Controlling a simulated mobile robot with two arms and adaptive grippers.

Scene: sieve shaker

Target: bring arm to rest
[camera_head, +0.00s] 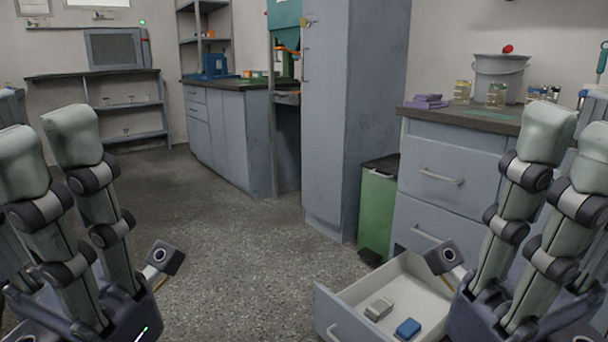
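My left gripper (116,194) is at the lower left of the head view. Its long padded fingers point up, spread apart from the short thumb, with nothing between them. My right gripper (492,194) is at the lower right in a similar upright pose, also open and empty. It shows in front of the grey drawer cabinet (455,150) and covers part of the open bottom drawer (345,318). Whether it touches the drawer cannot be told.
The open drawer holds a small grey box (379,309) and a blue one (408,328). A green bin (377,215) stands beside the cabinet. A bucket (499,78) and small boxes stand on the counter (465,119).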

